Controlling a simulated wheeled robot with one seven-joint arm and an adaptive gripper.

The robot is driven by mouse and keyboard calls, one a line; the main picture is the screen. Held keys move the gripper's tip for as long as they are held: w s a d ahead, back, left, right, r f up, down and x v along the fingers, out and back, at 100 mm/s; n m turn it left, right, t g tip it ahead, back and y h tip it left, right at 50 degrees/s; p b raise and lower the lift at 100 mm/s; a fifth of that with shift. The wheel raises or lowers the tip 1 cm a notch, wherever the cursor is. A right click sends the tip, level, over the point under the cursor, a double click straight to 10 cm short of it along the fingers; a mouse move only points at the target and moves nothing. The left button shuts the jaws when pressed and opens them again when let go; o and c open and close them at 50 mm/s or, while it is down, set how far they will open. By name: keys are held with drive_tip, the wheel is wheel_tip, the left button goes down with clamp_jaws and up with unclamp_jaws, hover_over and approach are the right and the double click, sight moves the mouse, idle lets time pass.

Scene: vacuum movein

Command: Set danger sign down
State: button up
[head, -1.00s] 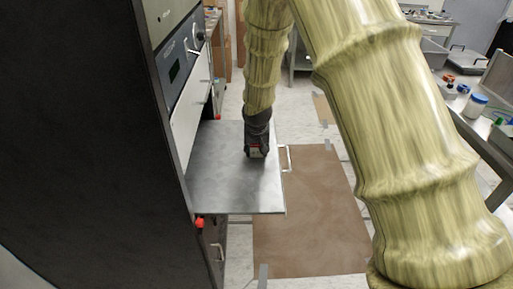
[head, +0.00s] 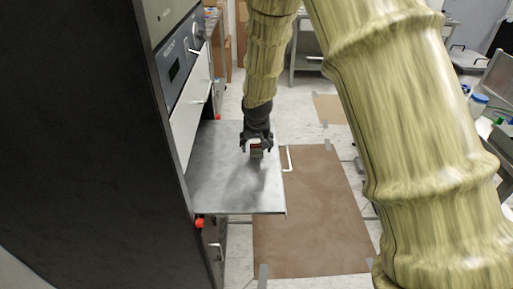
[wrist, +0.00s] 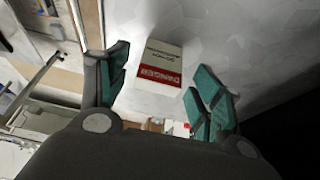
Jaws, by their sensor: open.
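The danger sign (wrist: 158,66) is a small white block with a red DANGER band. In the wrist view it rests on the grey metal shelf (wrist: 225,45), just ahead of my fingers. In the head view the sign (head: 256,149) shows below my gripper (head: 257,143), over the shelf (head: 215,175). My gripper (wrist: 157,95) is open, its teal-padded fingers spread to either side with a visible gap to the sign. In the head view the fingers partly hide the sign.
A tall dark cabinet (head: 90,140) with a control panel (head: 178,65) stands on the left beside the shelf. A brown mat (head: 315,215) lies on the floor right of the shelf. Cluttered benches are at the right and back. The shelf around the sign is bare.

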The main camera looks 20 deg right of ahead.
drive_tip(key=v, duration=0.9)
drive_tip(key=shift+b, duration=0.3)
